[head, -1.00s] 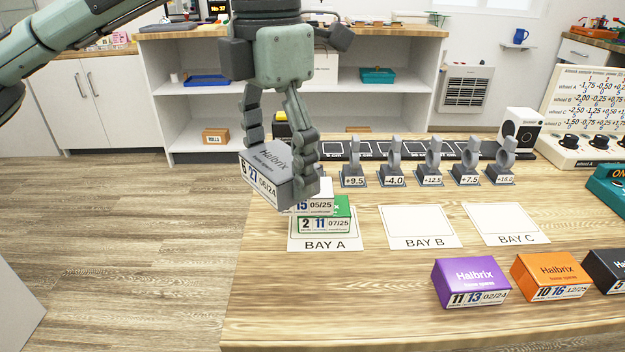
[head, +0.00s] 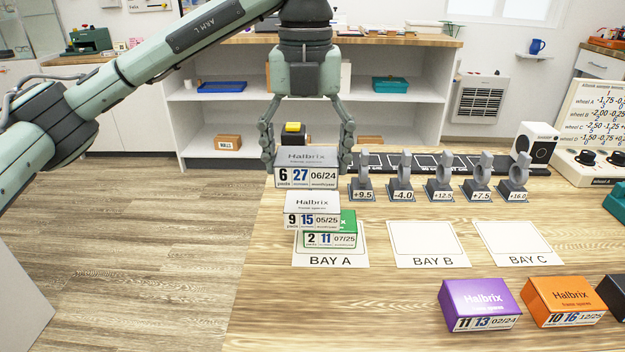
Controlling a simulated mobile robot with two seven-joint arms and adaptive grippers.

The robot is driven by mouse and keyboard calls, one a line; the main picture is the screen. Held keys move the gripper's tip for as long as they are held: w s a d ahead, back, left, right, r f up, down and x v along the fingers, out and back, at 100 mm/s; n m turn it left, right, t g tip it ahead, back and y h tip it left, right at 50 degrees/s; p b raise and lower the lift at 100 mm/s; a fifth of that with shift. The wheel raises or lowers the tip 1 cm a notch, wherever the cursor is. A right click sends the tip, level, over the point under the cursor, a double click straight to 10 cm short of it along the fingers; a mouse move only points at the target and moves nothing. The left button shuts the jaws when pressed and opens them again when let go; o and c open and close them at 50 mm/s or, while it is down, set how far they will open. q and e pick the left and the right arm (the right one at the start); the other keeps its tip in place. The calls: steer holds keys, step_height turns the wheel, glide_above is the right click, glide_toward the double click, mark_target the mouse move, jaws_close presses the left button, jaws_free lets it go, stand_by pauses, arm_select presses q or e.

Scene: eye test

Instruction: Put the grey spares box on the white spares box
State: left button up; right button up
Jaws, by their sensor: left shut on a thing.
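My left gripper (head: 307,158) is shut on the grey spares box (head: 307,157), with one finger on each side. The grey box is about level, its label "6 27 06/24" towards me. The white spares box (head: 312,204), labelled "9 15 05/25", is just below it in the picture. The grey box's lower edge meets the white box's top in view; I cannot tell whether they touch. The white box appears to rest on a green box (head: 348,222), labelled "2 11 07/25", set off to its left. The green box is on the BAY A card (head: 357,256). My right gripper is out of view.
The BAY B card (head: 427,244) and BAY C card (head: 517,243) are empty. Purple (head: 479,298) and orange (head: 563,295) boxes stand at the front right. Several grey numbered stands (head: 400,190) line the back, close right of my gripper. A black-and-yellow object (head: 293,134) is behind it.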

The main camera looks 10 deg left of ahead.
mark_target(313, 200)
arm_select(q)
steer(key=shift+w+d+f, duration=0.2)
steer(key=shift+w+f, duration=0.35)
steer(key=shift+w, duration=0.3)
steer(key=shift+f, duration=0.35)
step_height(313, 200, down, 2)
steer(key=shift+f, duration=0.65)
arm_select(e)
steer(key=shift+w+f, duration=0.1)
arm_select(q)
steer(key=shift+f, duration=0.15)
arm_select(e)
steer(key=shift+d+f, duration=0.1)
arm_select(q)
steer(key=o, duration=1.2)
steer(key=shift+o, duration=0.2)
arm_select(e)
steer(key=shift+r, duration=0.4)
